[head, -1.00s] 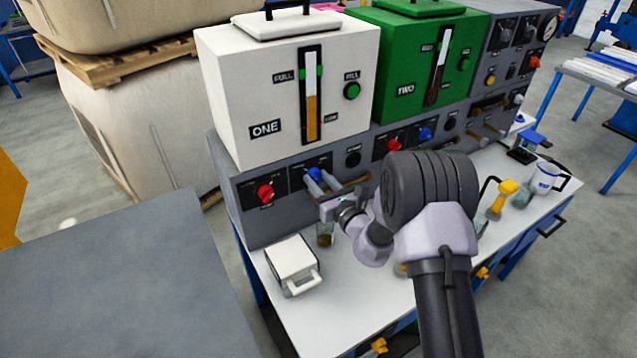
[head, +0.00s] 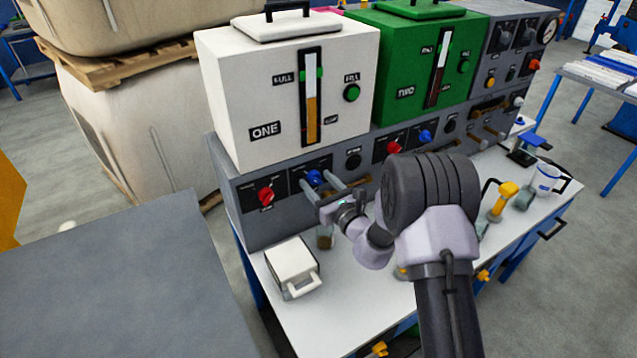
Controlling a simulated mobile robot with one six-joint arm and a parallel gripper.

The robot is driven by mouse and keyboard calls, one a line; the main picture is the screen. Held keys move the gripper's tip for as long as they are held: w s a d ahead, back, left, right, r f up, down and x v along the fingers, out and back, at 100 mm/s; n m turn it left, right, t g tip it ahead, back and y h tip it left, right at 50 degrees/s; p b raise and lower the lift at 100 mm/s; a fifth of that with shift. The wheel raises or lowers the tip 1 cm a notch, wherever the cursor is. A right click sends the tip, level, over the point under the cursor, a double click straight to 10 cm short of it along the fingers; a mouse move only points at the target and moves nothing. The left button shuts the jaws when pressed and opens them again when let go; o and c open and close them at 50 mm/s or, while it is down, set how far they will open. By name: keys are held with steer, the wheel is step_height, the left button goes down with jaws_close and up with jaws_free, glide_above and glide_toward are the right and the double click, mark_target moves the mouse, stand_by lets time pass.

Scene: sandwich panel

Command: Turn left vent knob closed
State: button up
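The grey panel under the white box marked ONE carries a red knob (head: 266,196) at left, a blue knob (head: 314,177) and a black knob (head: 353,161). The small labels are too blurred to read, so I cannot tell by text which is the vent knob. My gripper (head: 318,181) points at the panel at the blue knob, its two fingers apart with the knob showing between their tips. I cannot tell whether the fingers touch it. The blue knob's lower part is partly hidden.
A white box with a handle (head: 293,267) and a small jar with brown contents (head: 325,238) stand on the white bench under my gripper. A second panel section with another red knob (head: 393,147) and blue knob (head: 425,136) lies right, under the green box (head: 415,55).

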steer(key=p+v, duration=0.2)
steer(key=v, duration=1.5)
steer(key=shift+s+d, duration=0.2)
